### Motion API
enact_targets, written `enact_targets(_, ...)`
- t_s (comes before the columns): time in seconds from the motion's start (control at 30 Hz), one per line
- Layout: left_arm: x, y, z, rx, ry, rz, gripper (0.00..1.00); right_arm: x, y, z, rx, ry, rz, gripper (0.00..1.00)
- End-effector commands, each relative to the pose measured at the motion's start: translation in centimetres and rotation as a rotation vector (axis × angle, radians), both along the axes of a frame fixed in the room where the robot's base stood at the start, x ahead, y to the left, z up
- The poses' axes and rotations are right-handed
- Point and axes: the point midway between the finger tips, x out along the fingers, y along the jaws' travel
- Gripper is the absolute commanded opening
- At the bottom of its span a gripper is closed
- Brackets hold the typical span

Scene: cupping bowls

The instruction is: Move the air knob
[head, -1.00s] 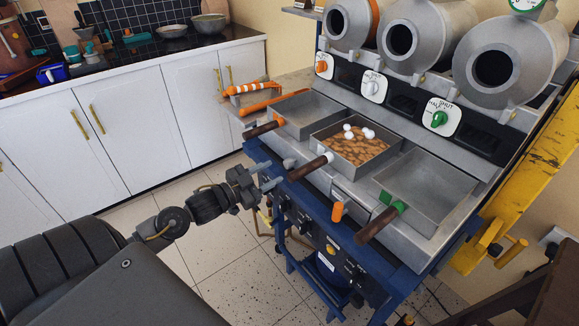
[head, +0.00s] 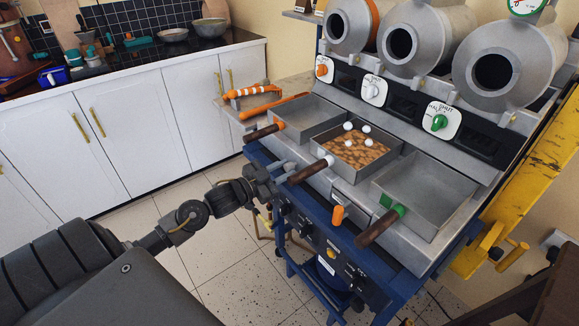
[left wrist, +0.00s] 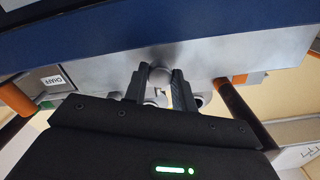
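My left gripper (head: 284,176) is at the front of the blue-framed machine, left of the middle tray's brown handle (head: 306,172). Upper knobs on white plates are orange (head: 321,70), white (head: 374,90) and green (head: 438,123); the last two plates carry lettering. No label shows on the grey knob. My right gripper is not in view.
The middle tray (head: 385,160) holds brown beans and several white balls. The right tray (head: 432,190) is empty, with a green-collared brown handle (head: 378,228). White cabinets (head: 125,130) stand left; open floor lies below.

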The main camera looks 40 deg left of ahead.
Motion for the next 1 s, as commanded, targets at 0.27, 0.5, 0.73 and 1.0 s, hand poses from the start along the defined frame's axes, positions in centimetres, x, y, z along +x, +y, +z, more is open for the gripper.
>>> enact_targets(0.27,-0.1,0.0,0.0,0.0,0.0,0.0,0.03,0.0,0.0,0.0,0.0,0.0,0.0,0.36)
enact_targets(0.5,-0.4,0.1,0.0,0.0,0.001,-0.001,0.03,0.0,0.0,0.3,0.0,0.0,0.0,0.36)
enact_targets(0.73,-0.8,0.2,0.0,0.0,0.0,-0.001,0.03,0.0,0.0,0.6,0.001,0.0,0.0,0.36)
enact_targets(1.0,-1.1,0.3,0.0,0.0,0.0,-0.001,0.43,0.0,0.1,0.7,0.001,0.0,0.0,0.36)
